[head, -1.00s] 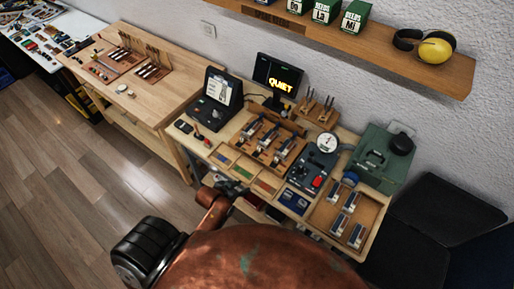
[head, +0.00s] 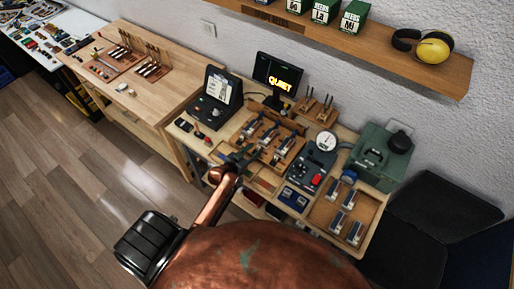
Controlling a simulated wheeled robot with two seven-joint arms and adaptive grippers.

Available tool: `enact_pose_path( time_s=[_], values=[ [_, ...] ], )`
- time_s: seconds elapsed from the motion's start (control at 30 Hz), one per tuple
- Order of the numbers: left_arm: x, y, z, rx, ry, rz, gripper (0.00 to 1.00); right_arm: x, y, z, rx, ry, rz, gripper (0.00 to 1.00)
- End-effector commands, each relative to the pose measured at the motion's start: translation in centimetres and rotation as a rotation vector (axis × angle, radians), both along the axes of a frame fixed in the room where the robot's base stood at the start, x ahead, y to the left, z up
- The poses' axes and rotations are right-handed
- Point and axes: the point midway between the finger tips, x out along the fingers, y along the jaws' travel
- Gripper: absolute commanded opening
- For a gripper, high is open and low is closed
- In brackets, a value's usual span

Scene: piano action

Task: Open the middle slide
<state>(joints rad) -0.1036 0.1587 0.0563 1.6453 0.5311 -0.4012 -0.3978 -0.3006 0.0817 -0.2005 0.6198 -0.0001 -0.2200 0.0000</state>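A wooden rack (head: 283,148) on the workbench holds several grey-and-blue metal pieces in a row. A second wooden tray (head: 333,232) at the bench's right end holds several similar pieces. I cannot tell which part is the middle slide. My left gripper (head: 243,155) is over the front of the bench, by the left front corner of the rack. It covers part of the shallow front compartments. It is small and dark here, so its finger opening and any contact are unclear. My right gripper is not in view.
A dark device with a round dial (head: 326,141) stands right of the rack, before a green case (head: 379,156). A monitor (head: 277,78) reading QUIET and a clipboard box (head: 215,98) stand behind. A shelf (head: 345,40) overhangs the bench.

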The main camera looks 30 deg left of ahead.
Motion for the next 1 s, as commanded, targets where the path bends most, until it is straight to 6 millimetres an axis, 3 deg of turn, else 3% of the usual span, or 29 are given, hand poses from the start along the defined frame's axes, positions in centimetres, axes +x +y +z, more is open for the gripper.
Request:
enact_pose_path(
  time_s=[0.2,0.53,1.0],
  values=[
    [2.2,-0.2,-0.9,-0.001,0.001,-0.001,0.32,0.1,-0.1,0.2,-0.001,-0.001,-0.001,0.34],
    [2.5,-0.2,-1.1,0.000,0.001,0.000,0.32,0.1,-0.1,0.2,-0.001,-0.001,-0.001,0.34],
    [2.5,-0.2,-1.1,0.000,0.001,0.000,0.00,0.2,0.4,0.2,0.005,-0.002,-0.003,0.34]
  ],
)
